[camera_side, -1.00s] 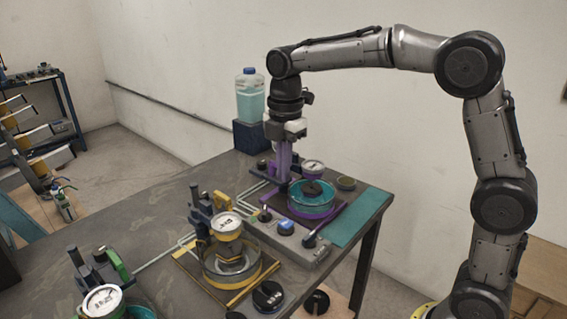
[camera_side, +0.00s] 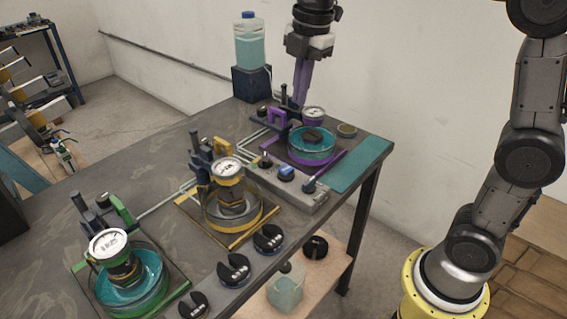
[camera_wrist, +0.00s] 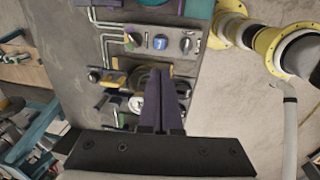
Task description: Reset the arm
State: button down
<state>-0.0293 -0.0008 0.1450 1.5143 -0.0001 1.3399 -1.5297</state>
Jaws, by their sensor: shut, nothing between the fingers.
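My gripper (camera_side: 299,104) has purple fingers and points down. It hangs above the far station with the purple base (camera_side: 292,156), apart from it, and its fingers are shut and empty. In the wrist view the closed fingers (camera_wrist: 161,72) reach up the middle over the table. The far station holds a teal round dish (camera_side: 311,150) and a small purple lever handle (camera_side: 277,117). The middle station has a yellow handle (camera_side: 219,143), a white gauge (camera_side: 228,168) and a clear dish. The near station has a green handle (camera_side: 119,207), a gauge and a teal dish.
A grey control box (camera_side: 296,190) with a blue button and knobs sits before the far station. A bottle of teal liquid (camera_side: 250,50) stands on a dark block at the back. A teal mat (camera_side: 358,165) covers the right corner.

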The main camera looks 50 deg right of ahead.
jog(key=s+r+m+t, duration=0.1)
jog(key=s+r+m, duration=0.1)
jog(key=s, duration=0.5)
jog(key=s+f+m+t, duration=0.1)
jog(key=s+f+m, duration=0.4)
jog(key=s+m, duration=0.2)
jog(key=s+d+f+m+t, duration=0.1)
jog(key=s+f+m+t, duration=0.1)
jog(key=s+f+m, duration=0.2)
jog(key=s+m, duration=0.3)
jog(key=m, duration=0.1)
jog(key=shift+s+f+m, duration=0.2)
jog(key=shift+f+m, duration=0.15)
jog(key=shift+m, duration=0.05)
